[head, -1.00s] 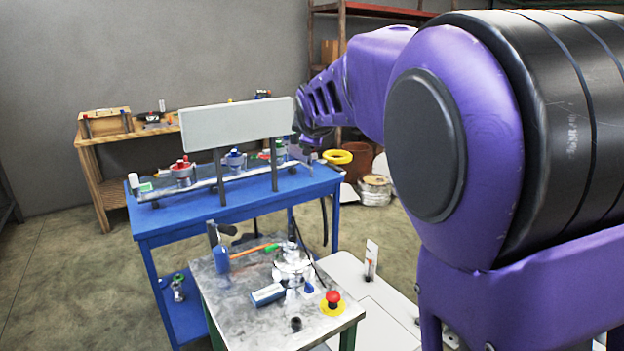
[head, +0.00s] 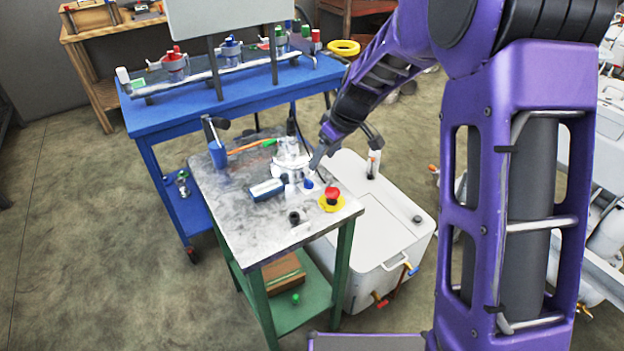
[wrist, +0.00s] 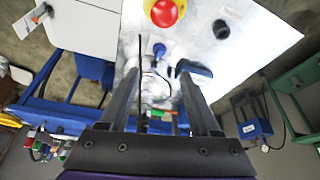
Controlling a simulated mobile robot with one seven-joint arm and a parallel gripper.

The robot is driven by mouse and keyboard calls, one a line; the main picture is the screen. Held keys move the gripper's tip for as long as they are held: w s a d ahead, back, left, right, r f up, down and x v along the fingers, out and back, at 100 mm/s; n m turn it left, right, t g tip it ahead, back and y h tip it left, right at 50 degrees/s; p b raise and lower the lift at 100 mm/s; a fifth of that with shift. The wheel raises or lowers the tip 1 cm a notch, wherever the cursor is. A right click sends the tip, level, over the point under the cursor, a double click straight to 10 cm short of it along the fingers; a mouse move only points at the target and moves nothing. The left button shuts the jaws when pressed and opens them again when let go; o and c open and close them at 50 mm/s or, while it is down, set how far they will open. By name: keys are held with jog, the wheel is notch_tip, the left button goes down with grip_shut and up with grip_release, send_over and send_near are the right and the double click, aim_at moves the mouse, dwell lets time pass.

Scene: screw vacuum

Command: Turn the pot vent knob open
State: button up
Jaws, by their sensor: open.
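The silver pot (head: 288,160) stands on the small metal-topped table (head: 235,205) in the head view, partly hidden by my arm. A small blue knob (head: 308,184) sits just in front of it and also shows in the wrist view (wrist: 159,48). I cannot tell for certain whether this is the pot's vent knob. My gripper (head: 316,163) is over the table's right side, close to the pot. In the wrist view my gripper (wrist: 160,85) is open, with the pot partly visible between its two dark fingers and the blue knob beyond them. It holds nothing.
A red button on a yellow base (head: 332,202) and a black knob (head: 294,217) are near the table's front. A white chest (head: 375,235) stands right of the table.

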aim_at(310, 181)
jog(key=x, duration=1.1)
jog(key=shift+w+b, duration=0.1)
jog(key=shift+b, duration=0.3)
grip_shut()
